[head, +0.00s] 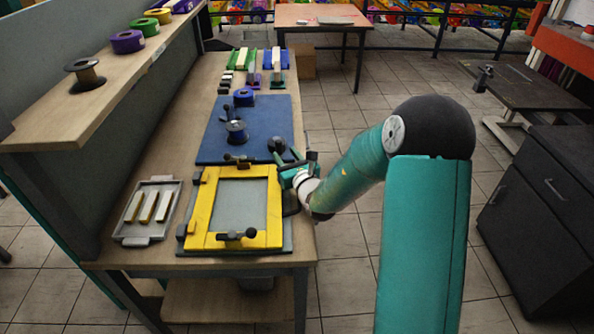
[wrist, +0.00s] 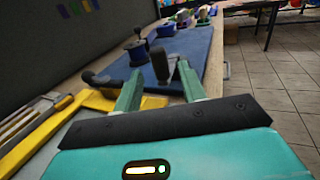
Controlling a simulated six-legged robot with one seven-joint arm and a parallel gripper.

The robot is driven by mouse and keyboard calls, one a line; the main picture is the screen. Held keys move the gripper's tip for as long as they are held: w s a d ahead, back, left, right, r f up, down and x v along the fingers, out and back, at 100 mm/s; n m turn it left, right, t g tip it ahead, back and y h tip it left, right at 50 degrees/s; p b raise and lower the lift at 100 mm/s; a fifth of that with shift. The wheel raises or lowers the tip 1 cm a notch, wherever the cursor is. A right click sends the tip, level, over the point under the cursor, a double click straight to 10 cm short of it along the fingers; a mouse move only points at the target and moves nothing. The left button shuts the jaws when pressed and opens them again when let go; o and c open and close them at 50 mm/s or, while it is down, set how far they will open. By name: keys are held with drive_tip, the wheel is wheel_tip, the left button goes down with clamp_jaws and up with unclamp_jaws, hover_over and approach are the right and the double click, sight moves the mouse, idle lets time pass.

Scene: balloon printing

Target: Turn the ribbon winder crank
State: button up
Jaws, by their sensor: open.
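The ribbon winder is a dark spool (head: 236,131) standing on a blue board (head: 215,137) on the bench; the spool also shows in the wrist view (wrist: 138,50). A dark knob (head: 277,145), which looks like the crank's handle, is at the board's near right corner. In the wrist view a dark upright piece (wrist: 160,65) stands between or just beyond my fingertips; I cannot tell whether they touch it. My gripper (head: 290,163) is open at the bench's right edge, beside the yellow frame. Its two green fingers (wrist: 160,72) are spread apart in the wrist view.
A yellow frame (head: 203,211) with dark clamp handles lies just left of my gripper. A grey tray (head: 127,233) with several sticks is further left. A shelf (head: 55,115) with spools runs along the left. Floor right of the bench is open.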

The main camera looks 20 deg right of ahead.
drive_tip(key=s, duration=0.2)
drive_tip(key=s+d, duration=0.1)
drive_tip(key=s, duration=0.5)
drive_tip(key=shift+d, duration=0.25)
drive_tip(key=shift+c, duration=0.2)
